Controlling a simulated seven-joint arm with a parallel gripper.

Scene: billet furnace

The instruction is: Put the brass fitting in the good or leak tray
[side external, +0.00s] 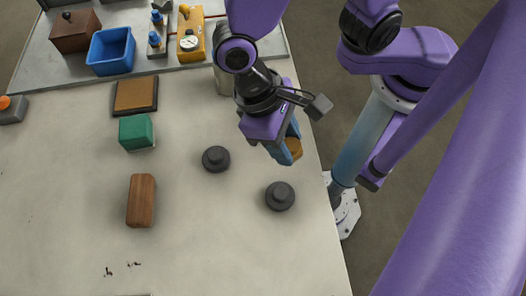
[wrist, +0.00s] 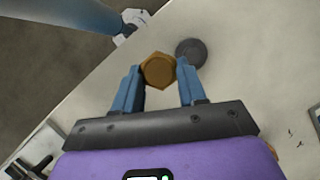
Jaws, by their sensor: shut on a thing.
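The brass fitting is a hex-headed, golden-brown piece; it shows in the wrist view (wrist: 158,69) between two blue fingers. My gripper (wrist: 160,77) is shut on it. In the side view my gripper (side external: 284,150) is near the table's right edge, with the fitting (side external: 294,147) partly hidden by a finger. A blue open tray (side external: 111,52) stands at the back left, apart from my gripper. No label shows which tray is good or leak.
Two dark round knobbed pieces (side external: 216,159) (side external: 280,196) stand near my gripper. A green block (side external: 136,132), a wooden block (side external: 141,201) and a brown framed pad (side external: 135,97) lie left. At the back are a yellow gauge unit (side external: 190,38) and brown box (side external: 75,32). The front is mostly clear.

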